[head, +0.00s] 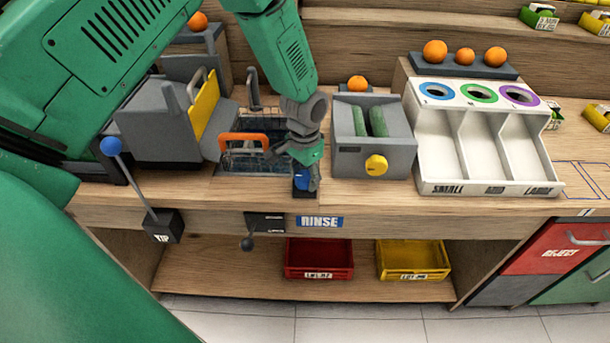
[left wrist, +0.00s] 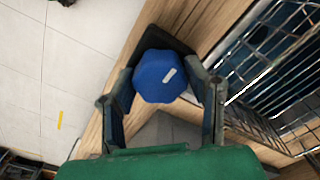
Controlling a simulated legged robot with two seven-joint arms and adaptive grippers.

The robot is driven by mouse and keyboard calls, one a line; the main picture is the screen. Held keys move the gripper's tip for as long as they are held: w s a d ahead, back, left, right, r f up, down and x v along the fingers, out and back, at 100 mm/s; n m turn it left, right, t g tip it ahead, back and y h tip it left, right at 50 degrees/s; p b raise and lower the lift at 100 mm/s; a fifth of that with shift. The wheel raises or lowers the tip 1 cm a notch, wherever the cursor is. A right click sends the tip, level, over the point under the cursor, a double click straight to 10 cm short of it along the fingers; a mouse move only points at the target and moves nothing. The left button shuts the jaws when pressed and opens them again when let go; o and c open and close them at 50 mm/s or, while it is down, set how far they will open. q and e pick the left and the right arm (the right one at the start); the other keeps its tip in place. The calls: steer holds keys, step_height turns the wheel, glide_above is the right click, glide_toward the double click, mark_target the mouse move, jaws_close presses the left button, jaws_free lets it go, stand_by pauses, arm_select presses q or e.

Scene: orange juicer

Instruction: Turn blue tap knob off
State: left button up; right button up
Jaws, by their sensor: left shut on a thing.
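The blue tap knob (head: 302,181) sits at the counter's front edge, just above the RINSE label, partly hidden by my left gripper (head: 306,172). In the left wrist view the knob (left wrist: 160,76) is a faceted blue knob with a pale mark on top, on a dark base. My left gripper (left wrist: 163,100) has one finger on each side of the knob and is shut on it. In the head view the gripper points down over the knob. My right gripper is in neither view.
A sink with a wire basket and orange handle (head: 243,138) lies left of the knob. A grey roller box with a yellow knob (head: 376,165) stands close on the right. A white sorting tray (head: 490,188) is farther right. A TIP lever (head: 145,190) stands at left.

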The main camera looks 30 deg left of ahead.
mark_target(305, 174)
arm_select(q)
steer(key=shift+w, duration=0.25)
steer(key=o, duration=1)
steer(key=shift+o, duration=0.7)
steer(key=shift+r, duration=0.2)
step_height(305, 174, up, 11)
steer(key=shift+r, duration=0.2)
